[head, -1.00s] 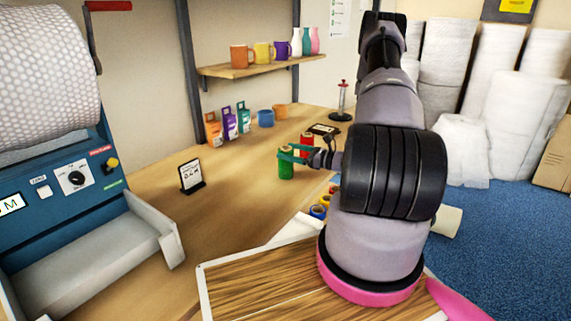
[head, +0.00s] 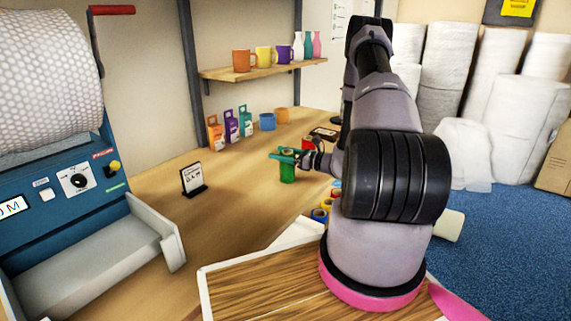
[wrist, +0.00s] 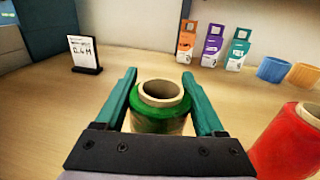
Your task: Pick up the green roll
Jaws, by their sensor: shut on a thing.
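The green roll (head: 287,173) stands upright on the wooden bench, and it also shows in the wrist view (wrist: 160,122) with its pale hollow core facing up. My gripper (wrist: 160,95) has one green finger on each side of the roll and is shut on it. In the head view my gripper (head: 285,157) sits around the roll's upper part. I cannot tell whether the roll's base touches the bench. A red roll (wrist: 292,150) stands close to the right of my gripper, mostly hidden behind it in the head view (head: 308,144).
A small sign (head: 193,180) stands left of the roll. Several cartons (head: 231,126) and a blue cup (head: 267,121) stand at the back. Blue and yellow rolls (head: 320,213) lie nearer. The bench between the sign and the roll is clear.

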